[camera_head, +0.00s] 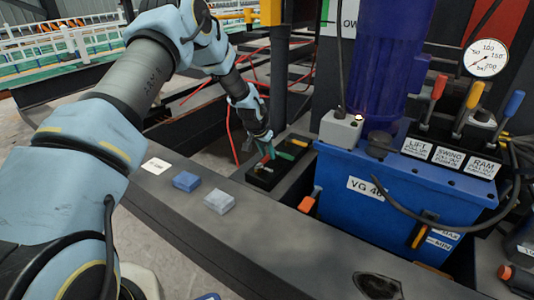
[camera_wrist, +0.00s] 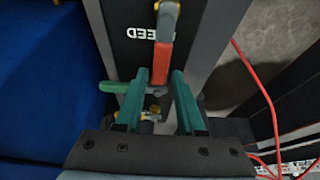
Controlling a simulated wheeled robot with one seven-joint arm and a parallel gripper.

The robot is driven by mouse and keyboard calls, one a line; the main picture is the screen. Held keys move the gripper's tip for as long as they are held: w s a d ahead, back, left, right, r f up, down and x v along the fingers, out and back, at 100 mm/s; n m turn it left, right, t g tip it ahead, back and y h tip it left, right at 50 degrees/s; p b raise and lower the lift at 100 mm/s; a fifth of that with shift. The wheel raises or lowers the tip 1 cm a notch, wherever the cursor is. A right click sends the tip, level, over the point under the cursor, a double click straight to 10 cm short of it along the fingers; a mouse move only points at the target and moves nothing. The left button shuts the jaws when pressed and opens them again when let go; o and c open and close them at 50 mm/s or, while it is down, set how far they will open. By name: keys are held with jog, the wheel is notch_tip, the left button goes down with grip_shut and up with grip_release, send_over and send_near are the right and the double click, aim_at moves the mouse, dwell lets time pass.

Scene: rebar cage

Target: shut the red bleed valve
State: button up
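The red bleed valve handle (camera_wrist: 162,60) shows in the wrist view, below a grey and brass fitting (camera_wrist: 167,20) and beside a label reading partly "EED". Its lower end lies between the tips of my open gripper (camera_wrist: 160,76), with gaps visible on both sides. I cannot tell how deep it sits between the fingers. A green handle (camera_wrist: 118,88) lies left of the left finger. In the head view my gripper (camera_head: 266,152) is at the dark valve block (camera_head: 262,182) and hides the red handle; a green handle (camera_head: 285,156) shows beside it.
A blue tank (camera_head: 340,178) with labelled levers (camera_head: 430,100) stands right of the valve block. An orange-tipped handle (camera_head: 308,202) is on its near side. Blue (camera_head: 187,181) and grey (camera_head: 219,201) blocks lie on the dark beam. A red cable (camera_wrist: 262,90) runs at right in the wrist view.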

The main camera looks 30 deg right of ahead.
grip_shut()
dwell(1.1)
